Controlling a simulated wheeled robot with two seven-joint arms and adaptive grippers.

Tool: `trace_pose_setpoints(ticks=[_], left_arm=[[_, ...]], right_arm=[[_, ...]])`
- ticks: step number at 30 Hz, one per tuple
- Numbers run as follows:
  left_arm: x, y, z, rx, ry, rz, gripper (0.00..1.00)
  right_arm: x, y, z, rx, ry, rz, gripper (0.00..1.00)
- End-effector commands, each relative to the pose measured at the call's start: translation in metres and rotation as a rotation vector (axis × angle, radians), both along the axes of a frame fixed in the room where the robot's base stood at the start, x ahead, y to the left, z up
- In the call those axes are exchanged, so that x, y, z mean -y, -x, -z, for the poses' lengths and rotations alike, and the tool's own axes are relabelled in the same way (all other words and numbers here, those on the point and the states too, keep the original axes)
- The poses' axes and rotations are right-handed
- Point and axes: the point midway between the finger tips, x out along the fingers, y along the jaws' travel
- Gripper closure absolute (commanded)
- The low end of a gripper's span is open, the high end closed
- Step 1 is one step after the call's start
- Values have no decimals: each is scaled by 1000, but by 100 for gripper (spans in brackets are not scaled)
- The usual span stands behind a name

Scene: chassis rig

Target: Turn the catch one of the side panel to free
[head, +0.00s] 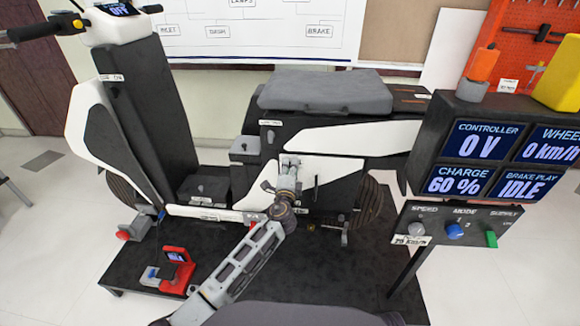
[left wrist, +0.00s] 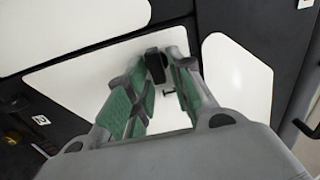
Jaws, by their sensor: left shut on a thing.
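The white side panel (head: 252,198) is on the scooter's flank, below the seat. In the head view my left gripper (head: 290,163) reaches up to it, and the gripper hides much of the panel. In the left wrist view the panel (left wrist: 70,92) lies behind the green-padded fingers of my left gripper (left wrist: 160,78). A black catch (left wrist: 155,66) shows between the fingertips, and the gripper is shut on it. The fingers partly cover the catch, so its exact angle is hard to tell. My right gripper is not in view.
The scooter stands on a dark platform (head: 370,285). A display console (head: 425,150) with knobs stands to the right. A red device (head: 178,268) sits at the platform's front left. A grey seat (head: 325,90) is above the panel.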

Motion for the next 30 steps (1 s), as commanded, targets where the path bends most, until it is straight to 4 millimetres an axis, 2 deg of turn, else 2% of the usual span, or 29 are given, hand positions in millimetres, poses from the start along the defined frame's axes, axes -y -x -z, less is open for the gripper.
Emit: trace_pose_setpoints(ticks=[17,18,19,20,30], left_arm=[[2,1,1,1,-43,3,100],[2,1,1,1,-43,3,72],[2,1,1,1,-43,3,68],[1,1,1,1,-43,3,66],[1,1,1,2,-42,1,66]], right_arm=[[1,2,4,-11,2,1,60],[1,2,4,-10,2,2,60],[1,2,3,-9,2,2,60],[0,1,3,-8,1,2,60],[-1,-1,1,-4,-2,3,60]])
